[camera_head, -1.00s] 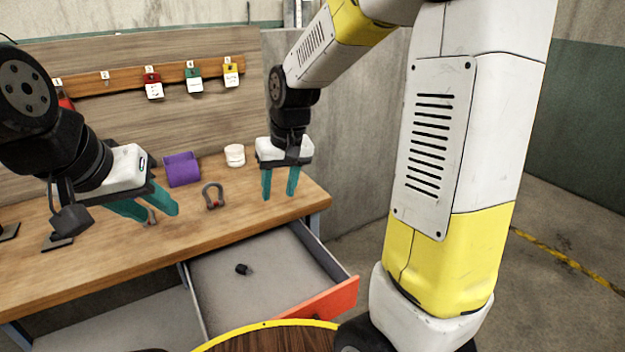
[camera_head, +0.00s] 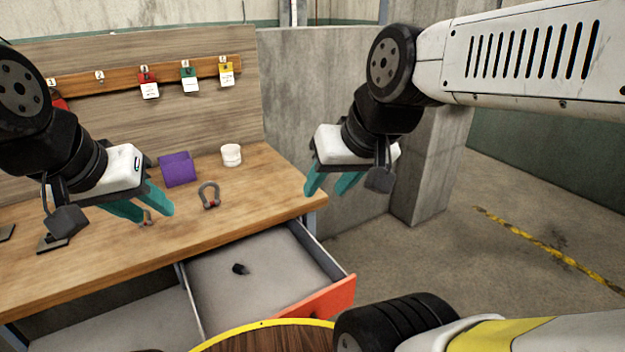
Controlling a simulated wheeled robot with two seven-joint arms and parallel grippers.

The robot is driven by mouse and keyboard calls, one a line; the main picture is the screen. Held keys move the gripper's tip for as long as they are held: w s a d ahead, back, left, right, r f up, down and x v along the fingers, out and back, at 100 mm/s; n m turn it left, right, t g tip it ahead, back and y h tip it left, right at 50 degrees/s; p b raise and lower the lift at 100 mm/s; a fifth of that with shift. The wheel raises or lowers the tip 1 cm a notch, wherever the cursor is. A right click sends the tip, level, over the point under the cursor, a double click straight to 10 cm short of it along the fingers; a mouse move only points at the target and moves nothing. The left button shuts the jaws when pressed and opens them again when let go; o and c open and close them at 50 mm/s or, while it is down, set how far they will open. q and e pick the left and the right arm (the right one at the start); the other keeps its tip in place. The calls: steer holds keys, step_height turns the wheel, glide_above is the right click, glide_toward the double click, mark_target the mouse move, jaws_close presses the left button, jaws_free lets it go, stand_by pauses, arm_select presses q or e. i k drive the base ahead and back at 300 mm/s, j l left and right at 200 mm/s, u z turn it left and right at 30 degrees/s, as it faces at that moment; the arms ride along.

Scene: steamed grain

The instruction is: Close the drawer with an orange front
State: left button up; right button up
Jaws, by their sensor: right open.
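The drawer with an orange front (camera_head: 330,299) is pulled out from under the right end of the wooden workbench (camera_head: 110,260). A small black object (camera_head: 240,269) lies inside it. My right gripper (camera_head: 330,188) is open and empty, in the air past the bench's right end, above and behind the orange front. Neither gripper touches the drawer.
On the bench stand a purple holder (camera_head: 178,169), a white round container (camera_head: 231,155) and a grey shackle (camera_head: 209,195). Tags hang from a rail (camera_head: 120,78) behind. A concrete wall (camera_head: 300,110) stands behind the right gripper. Floor at right is clear.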

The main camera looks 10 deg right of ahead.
mark_target(291, 275)
steer(key=k+z, duration=0.15)
steer(key=z, duration=0.25)
steer(key=k+j+z, duration=0.1)
steer(key=j, duration=0.3)
steer(key=k+j+z, duration=0.1)
steer(key=k+j, duration=0.4)
steer(key=j, duration=0.3)
steer(key=z, duration=0.05)
